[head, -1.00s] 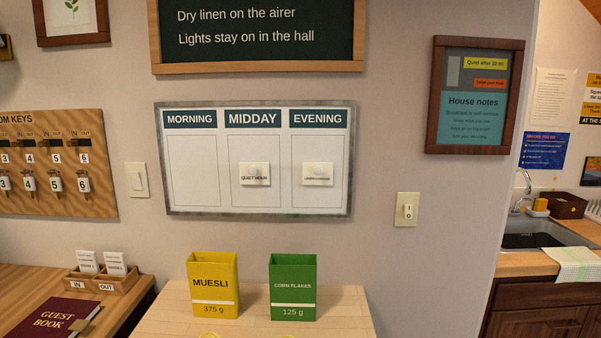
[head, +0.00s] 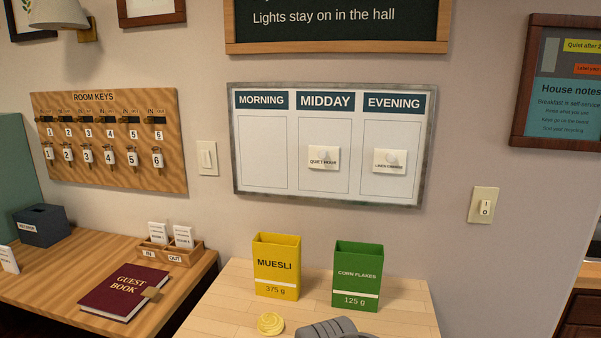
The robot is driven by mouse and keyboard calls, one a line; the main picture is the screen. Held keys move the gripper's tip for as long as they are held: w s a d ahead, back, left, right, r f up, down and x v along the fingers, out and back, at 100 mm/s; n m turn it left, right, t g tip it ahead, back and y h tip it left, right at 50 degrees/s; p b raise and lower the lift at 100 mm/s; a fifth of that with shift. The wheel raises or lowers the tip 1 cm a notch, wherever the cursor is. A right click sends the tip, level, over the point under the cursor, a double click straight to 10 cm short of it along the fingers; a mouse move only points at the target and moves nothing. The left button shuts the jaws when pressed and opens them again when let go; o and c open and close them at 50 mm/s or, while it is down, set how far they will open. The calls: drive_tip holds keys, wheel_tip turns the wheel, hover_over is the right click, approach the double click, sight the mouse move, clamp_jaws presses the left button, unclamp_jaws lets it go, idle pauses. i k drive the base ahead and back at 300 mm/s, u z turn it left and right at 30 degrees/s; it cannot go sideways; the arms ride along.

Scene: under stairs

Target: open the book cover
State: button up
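The guest book (head: 124,292) is a dark red book with gold lettering. It lies shut and flat on the wooden desk at lower left, turned at an angle. A grey rounded part (head: 338,328), likely of my arm, shows at the bottom edge in front of the light table. No gripper fingers show. Nothing of mine touches the book.
A wooden IN/OUT card holder (head: 170,250) stands behind the book, and a dark box (head: 44,225) is at the desk's left. Yellow muesli (head: 277,266) and green corn flakes (head: 357,276) boxes and a yellow round item (head: 270,323) stand on the light table (head: 228,292).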

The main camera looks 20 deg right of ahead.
sight(119, 294)
drive_tip(key=k, duration=0.65)
drive_tip(key=u, duration=0.65)
drive_tip(key=i, duration=0.55)
drive_tip(key=u, duration=0.85)
drive_tip(key=i, duration=0.85)
drive_tip(key=z, duration=0.7)
drive_tip(key=i, duration=0.35)
drive_tip(key=z, duration=0.3)
